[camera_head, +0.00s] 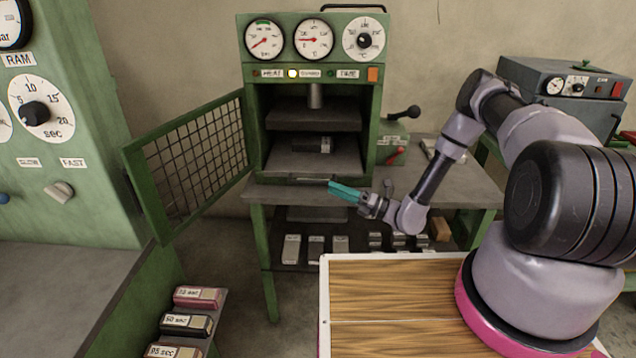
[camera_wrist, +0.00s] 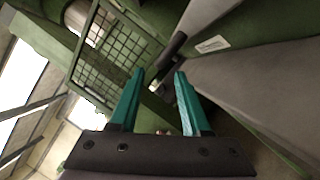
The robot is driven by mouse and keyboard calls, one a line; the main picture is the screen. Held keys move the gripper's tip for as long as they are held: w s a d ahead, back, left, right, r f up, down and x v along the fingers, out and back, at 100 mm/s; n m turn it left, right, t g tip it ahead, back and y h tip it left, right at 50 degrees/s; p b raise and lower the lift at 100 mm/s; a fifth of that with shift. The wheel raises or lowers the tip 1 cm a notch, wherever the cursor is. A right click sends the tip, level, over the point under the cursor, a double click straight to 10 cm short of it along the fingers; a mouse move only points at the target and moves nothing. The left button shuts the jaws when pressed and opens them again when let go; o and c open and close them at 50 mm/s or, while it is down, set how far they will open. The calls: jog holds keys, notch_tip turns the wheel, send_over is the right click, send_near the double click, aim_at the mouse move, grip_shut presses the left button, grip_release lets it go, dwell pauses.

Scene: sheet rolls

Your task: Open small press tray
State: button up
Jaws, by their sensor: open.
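The small green press (camera_head: 378,110) stands at the back. Its mesh guard door (camera_head: 195,150) is swung open to the left and also shows in the wrist view (camera_wrist: 112,45). The grey press tray (camera_head: 290,160) lies low inside the opening, with a dark block (camera_head: 312,145) on it. A thin handle bar (camera_head: 310,179) runs along its front. My gripper (camera_head: 332,186) has teal fingers and is just right of and slightly below the handle. In the wrist view the fingers (camera_wrist: 160,73) are apart, with a dark bar (camera_wrist: 172,52) beyond the tips. I cannot tell any contact.
A larger green press (camera_head: 80,130) stands at the left. A lever box (camera_head: 392,140) sits right of the small press. A grey machine (camera_head: 560,85) is at the back right. Labelled blocks (camera_head: 197,297) lie at lower left. A lower shelf under the bench holds several metal blocks (camera_head: 291,248).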

aim_at(318, 182)
jog(key=x, duration=0.6)
jog(key=shift+w+a+r, duration=0.1)
jog(key=shift+a, duration=0.15)
grip_shut()
dwell(1.2)
